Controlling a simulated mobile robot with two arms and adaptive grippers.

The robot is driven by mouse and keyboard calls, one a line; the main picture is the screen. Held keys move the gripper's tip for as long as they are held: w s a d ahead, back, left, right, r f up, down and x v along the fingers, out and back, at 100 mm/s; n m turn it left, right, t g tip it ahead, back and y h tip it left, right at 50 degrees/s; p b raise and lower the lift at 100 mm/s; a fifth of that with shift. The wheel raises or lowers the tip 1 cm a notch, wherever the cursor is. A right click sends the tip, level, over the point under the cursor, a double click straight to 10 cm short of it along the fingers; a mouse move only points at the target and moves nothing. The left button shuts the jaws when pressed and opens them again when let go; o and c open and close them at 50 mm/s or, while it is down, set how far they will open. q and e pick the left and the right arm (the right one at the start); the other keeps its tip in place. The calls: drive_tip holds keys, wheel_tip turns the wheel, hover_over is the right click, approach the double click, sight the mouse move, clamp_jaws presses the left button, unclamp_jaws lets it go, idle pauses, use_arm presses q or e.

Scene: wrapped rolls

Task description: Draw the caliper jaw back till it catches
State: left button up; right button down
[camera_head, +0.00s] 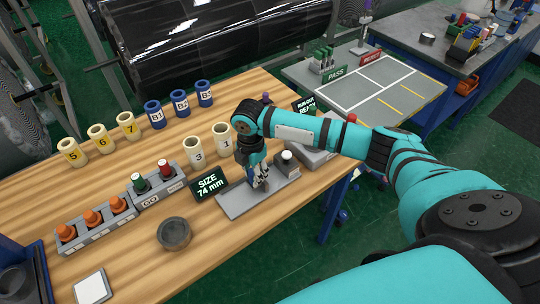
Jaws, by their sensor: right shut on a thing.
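The caliper (238,205) is a flat grey plate device near the front right part of the wooden table. My right gripper (262,184) points down over it and is shut on a small part there, which looks like the caliper jaw; the fingers hide most of that part. A black display (209,184) beside the caliper's left end reads "SIZE 74 mm". I cannot tell whether the jaw is caught. My left gripper is not in view.
White rolls 3 (197,155) and 1 (222,140) stand just behind the gripper. A white-topped button (287,160) is close on its right. A dark round dish (174,234) and a button box (153,188) lie left.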

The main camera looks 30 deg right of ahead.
drive_tip(key=a, duration=0.3)
drive_tip(key=shift+s+a, duration=0.15)
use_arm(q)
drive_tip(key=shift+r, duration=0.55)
use_arm(e)
drive_tip(key=c, duration=1.4)
unclamp_jaws()
drive_tip(key=o, duration=0.4)
drive_tip(key=shift+a, duration=0.1)
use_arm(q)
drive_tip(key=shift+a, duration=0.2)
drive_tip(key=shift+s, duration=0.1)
use_arm(e)
drive_tip(key=shift+d+r, duration=0.2)
wheel_tip(320, 180, up, 12)
drive_tip(key=shift+a+f, duration=0.15)
